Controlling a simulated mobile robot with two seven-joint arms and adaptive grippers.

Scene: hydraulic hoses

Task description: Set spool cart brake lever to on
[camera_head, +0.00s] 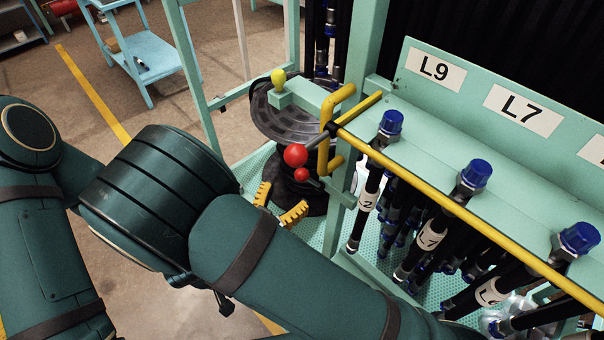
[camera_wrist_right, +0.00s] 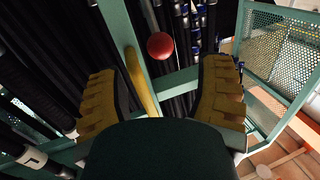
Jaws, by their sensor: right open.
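In the head view, a lever with a large red ball knob (camera_head: 295,155) on a grey rod joins a black hub by a yellow handle (camera_head: 345,93) on the cart frame. A smaller red knob (camera_head: 302,175) sits just below it. I cannot tell which one is the brake lever. My right gripper (camera_head: 279,203) is open and empty, with yellow fingers below and left of the knobs. In the right wrist view, a red knob (camera_wrist_right: 161,45) shows beyond and between the open fingers (camera_wrist_right: 163,75), apart from them. My left gripper is out of view.
A long yellow rail (camera_head: 455,207) runs along the cart, beside hanging hoses with blue caps (camera_head: 476,173). A yellow-knobbed post (camera_head: 279,78) stands behind the red knobs. A perforated panel (camera_wrist_right: 275,50) is right in the wrist view. A blue trolley (camera_head: 143,50) stands far left.

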